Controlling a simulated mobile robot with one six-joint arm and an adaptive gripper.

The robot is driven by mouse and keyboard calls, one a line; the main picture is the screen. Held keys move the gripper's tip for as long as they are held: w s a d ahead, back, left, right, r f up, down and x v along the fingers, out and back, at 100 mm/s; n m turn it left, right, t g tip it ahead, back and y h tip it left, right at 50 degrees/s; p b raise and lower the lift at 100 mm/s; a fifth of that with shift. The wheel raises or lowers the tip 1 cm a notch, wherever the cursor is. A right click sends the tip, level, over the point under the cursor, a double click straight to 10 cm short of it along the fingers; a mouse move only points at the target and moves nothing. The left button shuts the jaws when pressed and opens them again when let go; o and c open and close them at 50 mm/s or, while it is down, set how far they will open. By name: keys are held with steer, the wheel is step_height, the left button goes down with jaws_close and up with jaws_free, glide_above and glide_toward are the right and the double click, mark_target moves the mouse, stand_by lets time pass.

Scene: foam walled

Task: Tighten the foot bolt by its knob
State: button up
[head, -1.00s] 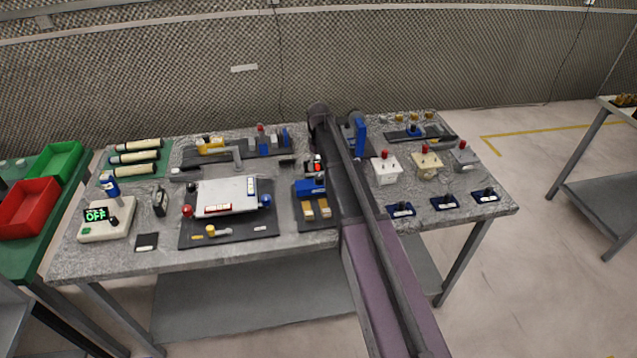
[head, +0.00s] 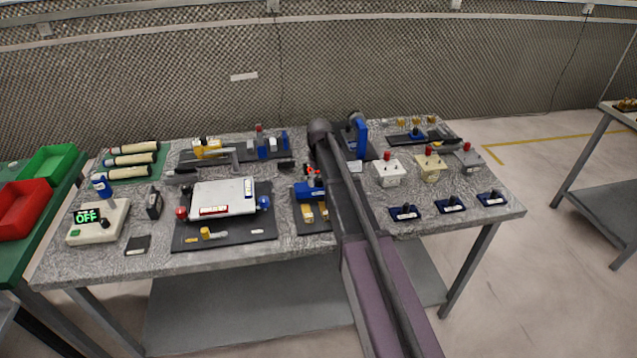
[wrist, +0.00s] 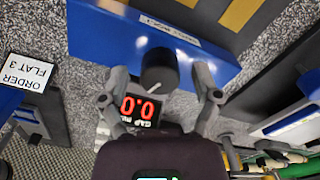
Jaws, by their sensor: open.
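A blue block fixture (head: 303,191) with two yellow bars stands on a dark plate at the table's middle. In the wrist view its blue body (wrist: 105,40) carries a white label that I cannot read fully. A dark round knob (wrist: 158,70) sticks out from the blue body. My gripper (wrist: 160,76) is open, with one finger on each side of the knob and visible gaps between. Whether the fingers reach level with the knob is unclear. In the head view my arm hides my gripper and the knob.
A small display (wrist: 140,108) reading 0.0 sits close below the knob, between the fingers. A white plate fixture (head: 222,197) stands left of the blue fixture. White and cream boxes with red knobs (head: 388,172) stand to the right of my arm.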

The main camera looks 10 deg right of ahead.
stand_by(0.3)
steer(key=shift+a, duration=0.1)
jaws_close()
